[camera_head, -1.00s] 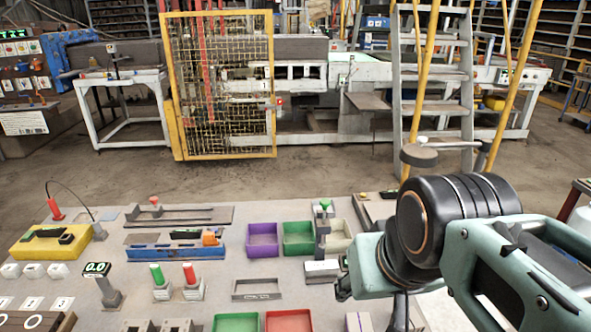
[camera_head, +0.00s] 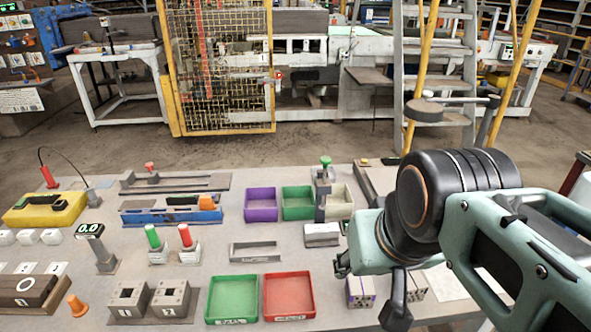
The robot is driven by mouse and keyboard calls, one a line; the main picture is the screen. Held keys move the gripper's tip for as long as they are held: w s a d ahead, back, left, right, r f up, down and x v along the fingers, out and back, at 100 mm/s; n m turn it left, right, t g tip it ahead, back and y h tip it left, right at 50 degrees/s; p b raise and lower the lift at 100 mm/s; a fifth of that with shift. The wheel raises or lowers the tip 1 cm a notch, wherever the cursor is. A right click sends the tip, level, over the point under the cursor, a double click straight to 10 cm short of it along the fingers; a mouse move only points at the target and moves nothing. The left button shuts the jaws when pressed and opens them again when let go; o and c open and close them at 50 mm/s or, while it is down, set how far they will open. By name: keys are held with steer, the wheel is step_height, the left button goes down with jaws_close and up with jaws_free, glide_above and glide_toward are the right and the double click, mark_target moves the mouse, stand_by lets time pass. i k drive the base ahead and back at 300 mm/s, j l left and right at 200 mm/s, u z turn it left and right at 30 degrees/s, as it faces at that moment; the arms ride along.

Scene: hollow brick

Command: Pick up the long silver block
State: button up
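A silver-grey block (camera_head: 322,235) lies on the table just left of my arm, below the green and beige bins. It looks like the long silver block, though its full shape is hard to judge at this size. My gripper (camera_head: 396,314) is at the lower right, pointing down over the front of the table, to the right of and nearer than the block. Only a dark part of it shows below the teal arm, so its opening is unclear. Nothing is visibly held.
A shallow grey tray (camera_head: 257,259) lies left of the block. Purple (camera_head: 261,219) and green (camera_head: 297,217) bins stand behind, with a lever post (camera_head: 322,190) beside them. Larger green (camera_head: 232,317) and red (camera_head: 289,314) trays are in front. Small patterned blocks (camera_head: 359,302) stand close to my gripper.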

mark_target(323, 231)
steer(key=z, duration=1.75)
steer(key=k+j+z, duration=0.5)
steer(key=k+j+u, duration=0.15)
steer(key=j, duration=0.2)
steer(key=i+l, duration=0.05)
